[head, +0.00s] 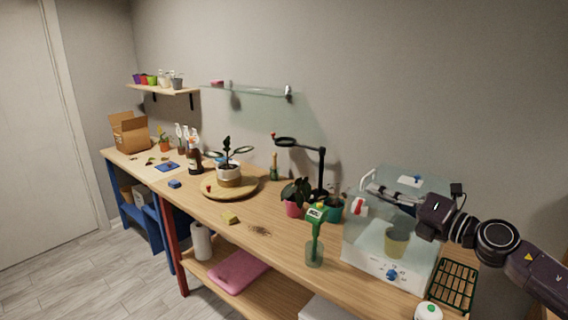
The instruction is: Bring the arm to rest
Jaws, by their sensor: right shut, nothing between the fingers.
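My right arm comes in from the right edge, and my right gripper (371,186) points left over the clear-walled box (374,263) at the right end of the bench. The gripper is shut with nothing held. I cannot tell whether it touches the box's upper edge. A tan pot (396,242) shows through the box's front wall. My left gripper is not in view.
A glass shelf (250,91) hangs on the wall. The bench's front middle is mostly clear.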

